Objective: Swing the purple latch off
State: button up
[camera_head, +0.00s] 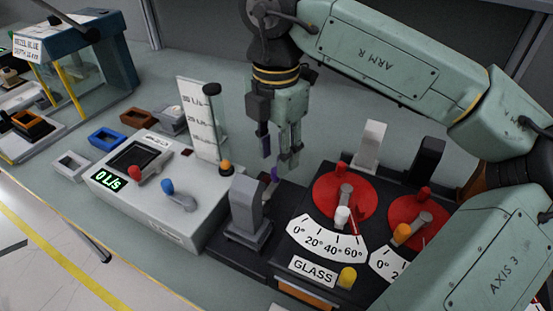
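A small purple latch (270,179) shows just below my gripper, at the back left edge of the black GLASS dial module (290,225). Most of it is hidden by my gripper and the dark parts around it. My gripper (277,162) points down over the latch, with a gap between its two fingers. It appears open and empty. I cannot tell whether a fingertip touches the latch.
Red dials (325,198) with lever knobs stand right of the latch. A grey upright block (246,207) stands close on its left. Further left is a white control box (150,185) reading 0 L/s. Bare bench (215,80) lies behind.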

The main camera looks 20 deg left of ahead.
aim_at(267, 190)
jog(key=shift+f+p, duration=0.3)
jog(key=shift+f, duration=1.55)
jog(key=shift+c, duration=0.5)
grip_shut()
